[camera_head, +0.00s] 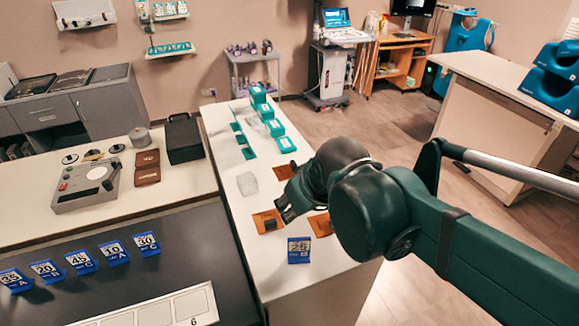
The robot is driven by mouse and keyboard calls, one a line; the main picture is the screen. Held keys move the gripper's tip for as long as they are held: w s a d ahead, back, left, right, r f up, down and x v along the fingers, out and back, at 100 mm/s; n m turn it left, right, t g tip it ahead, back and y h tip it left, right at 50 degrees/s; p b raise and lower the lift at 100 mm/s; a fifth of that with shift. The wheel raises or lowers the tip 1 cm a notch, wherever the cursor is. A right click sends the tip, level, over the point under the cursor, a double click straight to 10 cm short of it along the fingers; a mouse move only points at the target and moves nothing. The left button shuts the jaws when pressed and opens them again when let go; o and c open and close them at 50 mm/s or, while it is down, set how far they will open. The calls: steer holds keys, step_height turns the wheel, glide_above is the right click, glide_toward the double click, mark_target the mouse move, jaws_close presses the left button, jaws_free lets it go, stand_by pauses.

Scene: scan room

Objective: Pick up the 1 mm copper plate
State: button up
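Three orange-brown copper plates lie on the white counter. One plate (263,217) is just left of my gripper, one plate (283,172) is behind it, and one plate (321,226) is to its right, partly hidden by my arm. No thickness marking is readable, so I cannot tell which is 1 mm. A small dark patch shows on the left plate. My gripper (283,209) is over the counter beside the left plate, its fingers pointing down and left. I cannot tell whether it is open or touching a plate.
A blue marker "25 B" (299,251) stands in front of the plates. A clear block (247,184) lies behind the left plate. Several teal boxes (274,128) line the counter's (222,155) far part. A control box (86,186) and a black case (184,139) stand on the left.

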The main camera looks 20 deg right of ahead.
steer(key=w+d+r+n+g+p, duration=0.1)
steer(key=w+r+n+p, duration=0.15)
steer(key=w, duration=0.25)
steer(key=w+d+r+n+g+p, duration=0.1)
steer(key=w+d+r+n+p, duration=0.15)
steer(key=w, duration=0.25)
steer(key=n+g+p, duration=0.4)
steer(key=n+p, duration=0.7)
steer(key=p, duration=0.5)
glide_above(295, 162)
steer(key=f, duration=1)
steer(key=shift+s+a+f, duration=0.1)
steer(key=shift+s+a, duration=0.15)
steer(key=shift+w+d+f, duration=0.2)
steer(key=shift+f, duration=0.4)
steer(key=shift+f, duration=1.3)
steer(key=shift+f, duration=0.15)
steer(key=shift+w+f+p, duration=0.15)
steer(key=shift+f+p, duration=0.4)
steer(key=shift+f, duration=1.9)
